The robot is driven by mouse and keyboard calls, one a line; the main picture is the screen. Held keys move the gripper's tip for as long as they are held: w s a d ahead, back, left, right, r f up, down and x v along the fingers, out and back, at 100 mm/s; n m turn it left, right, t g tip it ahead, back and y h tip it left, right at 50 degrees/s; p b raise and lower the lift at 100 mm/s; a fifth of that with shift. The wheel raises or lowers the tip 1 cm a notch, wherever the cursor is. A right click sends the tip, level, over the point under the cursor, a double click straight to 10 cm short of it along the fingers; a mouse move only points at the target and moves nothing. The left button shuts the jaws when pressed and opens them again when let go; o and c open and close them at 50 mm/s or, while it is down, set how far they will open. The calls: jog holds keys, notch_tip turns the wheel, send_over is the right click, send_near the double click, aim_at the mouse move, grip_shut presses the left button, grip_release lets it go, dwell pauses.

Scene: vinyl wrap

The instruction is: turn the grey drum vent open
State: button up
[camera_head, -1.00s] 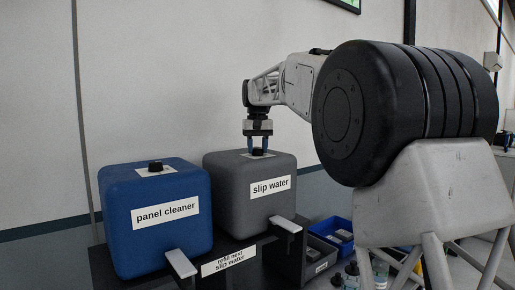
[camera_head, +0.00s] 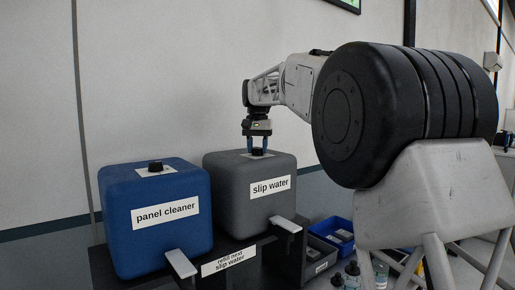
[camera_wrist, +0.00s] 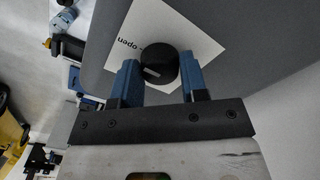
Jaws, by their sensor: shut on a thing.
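The grey drum (camera_head: 237,200), labelled "slip water", stands on a black stand, right of the blue drum. Its black vent cap (camera_head: 257,152) is on top, over a white card. In the wrist view the black vent (camera_wrist: 159,67) has a light mark on its face, and the white card (camera_wrist: 187,28) beneath it reads "open". My gripper (camera_head: 257,144) points down from above the drum, its blue fingers shut on the vent, one on each side. It also shows in the wrist view (camera_wrist: 158,76).
The blue "panel cleaner" drum (camera_head: 155,225) with its own black cap (camera_head: 155,166) stands close on the left. Light tap handles (camera_head: 285,224) stick out in front. Blue and grey bins (camera_head: 338,232) and bottles are low on the right. The wall is behind.

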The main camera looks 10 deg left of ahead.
jog(key=o, duration=0.9)
jog(key=shift+r, duration=0.2)
jog(key=shift+r, duration=3.7)
jog(key=shift+d, duration=0.15)
